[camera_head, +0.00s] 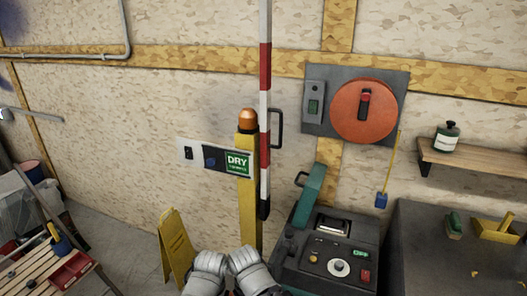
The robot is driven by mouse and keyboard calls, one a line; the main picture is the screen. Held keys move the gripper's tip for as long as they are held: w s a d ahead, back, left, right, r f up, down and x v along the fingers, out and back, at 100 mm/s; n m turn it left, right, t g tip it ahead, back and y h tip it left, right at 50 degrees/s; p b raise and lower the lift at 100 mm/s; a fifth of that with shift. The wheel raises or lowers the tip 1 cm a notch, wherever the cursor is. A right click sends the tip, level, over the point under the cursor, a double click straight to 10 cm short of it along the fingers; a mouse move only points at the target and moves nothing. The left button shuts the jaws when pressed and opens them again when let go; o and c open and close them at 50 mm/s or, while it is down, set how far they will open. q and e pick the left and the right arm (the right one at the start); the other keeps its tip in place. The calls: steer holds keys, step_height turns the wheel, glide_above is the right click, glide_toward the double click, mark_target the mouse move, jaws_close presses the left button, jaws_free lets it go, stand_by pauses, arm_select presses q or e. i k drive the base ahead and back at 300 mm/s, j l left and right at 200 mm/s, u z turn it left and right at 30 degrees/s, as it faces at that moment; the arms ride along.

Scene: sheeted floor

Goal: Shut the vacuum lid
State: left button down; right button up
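A dark machine (318,278), which may be the vacuum, stands at the lower middle right, cut off by the bottom edge. Its sloped top carries a dial, a red switch, small buttons and a green label. A teal, lid-like part (311,192) stands upright and tilted at the machine's back left, with a dark handle on its left side. Whether it is the vacuum lid I cannot tell for sure. White and grey links of my two arms show at the bottom centre, left of the machine. Neither gripper's fingers can be seen.
A yellow post (247,190) with an orange top and a red-white striped pole (264,120) stand left of the machine. A yellow floor sign (174,250) is further left. A dark bench (450,262) is at right. A slatted table (45,272) is at lower left.

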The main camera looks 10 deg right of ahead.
mark_target(311, 190)
steer(key=j+z, duration=0.15)
steer(key=z, duration=0.65)
steer(key=j+z, duration=0.35)
steer(key=j, duration=0.2)
steer(key=j+z, duration=0.35)
steer(key=j, duration=0.25)
steer(key=k+j, duration=0.1)
steer(key=j, duration=0.35)
steer(key=k+j, duration=0.1)
steer(key=j, duration=0.4)
